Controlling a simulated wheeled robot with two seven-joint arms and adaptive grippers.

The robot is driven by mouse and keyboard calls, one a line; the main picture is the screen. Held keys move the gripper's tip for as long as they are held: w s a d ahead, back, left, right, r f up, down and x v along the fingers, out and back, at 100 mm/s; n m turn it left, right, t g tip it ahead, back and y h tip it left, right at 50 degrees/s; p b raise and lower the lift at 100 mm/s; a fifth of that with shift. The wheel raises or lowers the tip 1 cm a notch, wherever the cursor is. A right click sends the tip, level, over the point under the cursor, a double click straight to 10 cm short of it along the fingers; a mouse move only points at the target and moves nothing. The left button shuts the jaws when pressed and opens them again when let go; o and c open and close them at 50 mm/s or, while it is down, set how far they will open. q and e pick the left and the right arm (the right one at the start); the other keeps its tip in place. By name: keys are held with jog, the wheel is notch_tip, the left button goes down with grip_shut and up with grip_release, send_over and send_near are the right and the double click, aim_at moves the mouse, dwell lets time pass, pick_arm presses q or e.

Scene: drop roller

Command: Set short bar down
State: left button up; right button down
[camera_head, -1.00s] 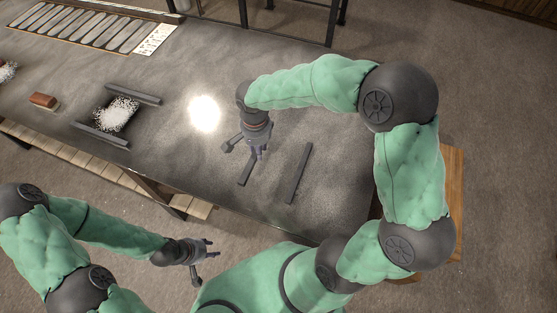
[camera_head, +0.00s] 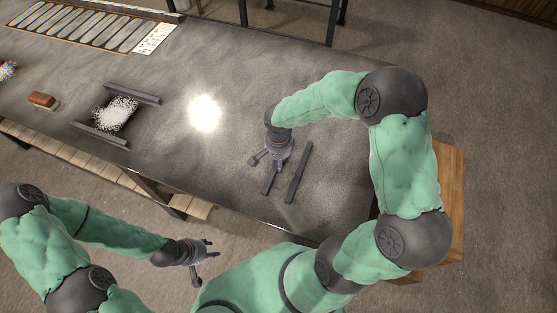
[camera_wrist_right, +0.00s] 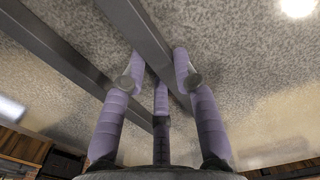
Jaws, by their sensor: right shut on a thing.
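My right gripper (camera_head: 273,166) is shut on a dark grey bar, the short bar (camera_head: 268,184), low over the right part of the table. In the right wrist view the short bar (camera_wrist_right: 146,32) runs between the fingers of the right gripper (camera_wrist_right: 158,75). A second dark bar (camera_head: 299,172) lies on the table just right of the held bar, roughly parallel, with a narrow gap. It also shows in the wrist view (camera_wrist_right: 50,45). I cannot tell whether the held bar touches the table. My left gripper (camera_head: 206,258) is open and empty, off the table's front edge.
On the grey table (camera_head: 220,165), two more dark bars (camera_head: 132,93) (camera_head: 100,135) flank a white granular pile (camera_head: 115,113). A brown block (camera_head: 42,100) sits further left. A slotted rack (camera_head: 85,25) stands at the back left. The table's middle is clear.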

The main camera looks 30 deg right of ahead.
dwell(0.3)
jog(key=c, duration=1)
grip_release()
jog(key=shift+f, duration=0.1)
jog(key=shift+o, duration=0.2)
jog(key=shift+r, duration=0.2)
notch_tip(320, 180, up, 12)
jog(key=p, duration=0.1)
